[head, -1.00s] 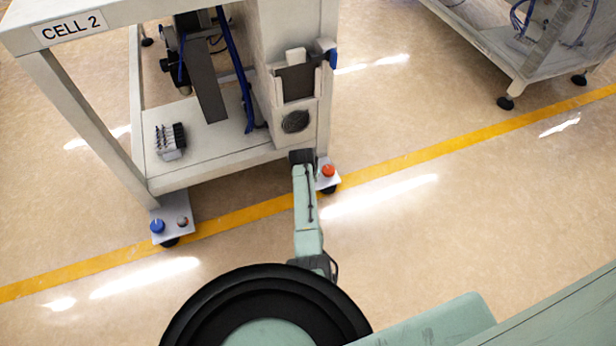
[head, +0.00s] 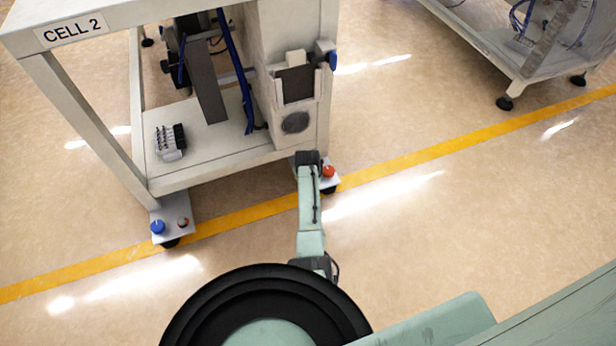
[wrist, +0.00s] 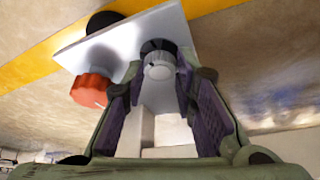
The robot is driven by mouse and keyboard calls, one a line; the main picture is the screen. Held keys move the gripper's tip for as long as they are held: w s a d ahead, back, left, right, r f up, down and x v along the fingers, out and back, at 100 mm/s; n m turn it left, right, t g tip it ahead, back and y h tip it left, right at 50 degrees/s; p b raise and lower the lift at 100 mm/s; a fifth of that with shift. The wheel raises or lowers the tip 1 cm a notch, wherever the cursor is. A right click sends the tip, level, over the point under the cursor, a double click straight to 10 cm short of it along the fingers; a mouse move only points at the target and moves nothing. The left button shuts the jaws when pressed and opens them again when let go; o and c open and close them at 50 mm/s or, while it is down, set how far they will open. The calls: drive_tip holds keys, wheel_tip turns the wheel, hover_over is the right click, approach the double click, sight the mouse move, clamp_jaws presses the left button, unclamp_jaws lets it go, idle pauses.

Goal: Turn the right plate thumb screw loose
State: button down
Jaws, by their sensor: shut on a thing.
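The right plate (head: 333,183) is a pale metal plate at the foot of the frame's right leg; it also shows in the wrist view (wrist: 108,48). A red knob (head: 328,171) stands on it, seen in the wrist view at the left (wrist: 90,90). The thumb screw (wrist: 159,66) has a grey round head with a dark rim and sits on the plate beside the red knob. My gripper (wrist: 160,74) is shut on the thumb screw, one finger on each side. In the head view my gripper (head: 307,158) hides the screw.
The left plate (head: 181,212) bears a blue knob (head: 157,227) and a small screw. The CELL 2 frame (head: 215,178) rises above my gripper. Open floor lies to the right, crossed by a yellow line (head: 430,150).

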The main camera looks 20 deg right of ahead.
drive_tip(key=n+y, duration=0.1)
drive_tip(key=n, duration=0.2)
drive_tip(key=shift+d+n, duration=0.15)
drive_tip(key=shift+n, duration=0.15)
drive_tip(key=n+y+b, duration=0.1)
drive_tip(key=n, duration=0.2)
drive_tip(key=shift+d+f+n+y+b, duration=0.15)
drive_tip(key=shift+n+y+b, duration=0.15)
drive_tip(key=shift+y+b, duration=0.1)
drive_tip(key=n+y+b, duration=0.1)
drive_tip(key=n+b, duration=0.3)
drive_tip(key=n, duration=0.1)
drive_tip(key=shift+w+d+g+y, duration=0.1)
drive_tip(key=shift+g+y, duration=0.2)
drive_tip(key=shift+y, duration=0.1)
drive_tip(key=shift+n+g+y+b, duration=0.35)
drive_tip(key=shift+n+b, duration=0.45)
drive_tip(key=shift+n, duration=0.3)
drive_tip(key=c, duration=1.3)
unclamp_jaws()
drive_tip(key=shift+r, duration=0.25)
